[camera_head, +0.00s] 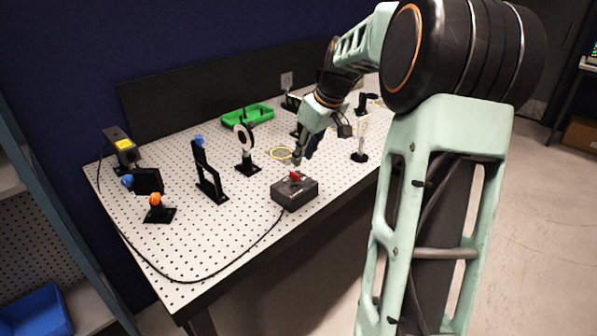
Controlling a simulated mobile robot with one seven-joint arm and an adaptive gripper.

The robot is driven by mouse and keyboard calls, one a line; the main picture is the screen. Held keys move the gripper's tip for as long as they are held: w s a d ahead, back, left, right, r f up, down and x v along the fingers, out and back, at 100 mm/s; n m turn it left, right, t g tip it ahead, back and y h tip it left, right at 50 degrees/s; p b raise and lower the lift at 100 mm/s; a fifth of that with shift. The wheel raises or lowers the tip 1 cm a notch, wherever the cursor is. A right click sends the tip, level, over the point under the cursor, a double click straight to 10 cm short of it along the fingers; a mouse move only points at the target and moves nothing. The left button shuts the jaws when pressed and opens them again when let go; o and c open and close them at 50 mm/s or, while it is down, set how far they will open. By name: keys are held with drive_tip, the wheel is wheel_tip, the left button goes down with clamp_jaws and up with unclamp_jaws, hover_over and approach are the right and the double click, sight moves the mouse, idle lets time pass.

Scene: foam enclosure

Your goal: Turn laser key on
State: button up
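A small dark box (296,194) with a red knob or button (294,176) on top sits near the front edge of the white perforated table (230,240). The laser key itself is too small to make out. A black cable runs from the box along the front of the table. My gripper (299,157) points down just behind and above the box, close to the red knob. Whether it touches anything cannot be told. Its fingers are dark and small, so their opening is unclear. A black box with a yellow label (122,149), perhaps the laser, stands at the back left.
Several black optic mounts stand on the table, including one with an orange knob (155,199), a tall one (207,172) and a round white one (244,141). A green tray (247,117) lies at the back. The front left of the table is mostly bare.

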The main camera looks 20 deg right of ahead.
sight(295, 173)
drive_tip(key=x, duration=0.8)
drive_tip(key=shift+d, duration=0.1)
clamp_jaws()
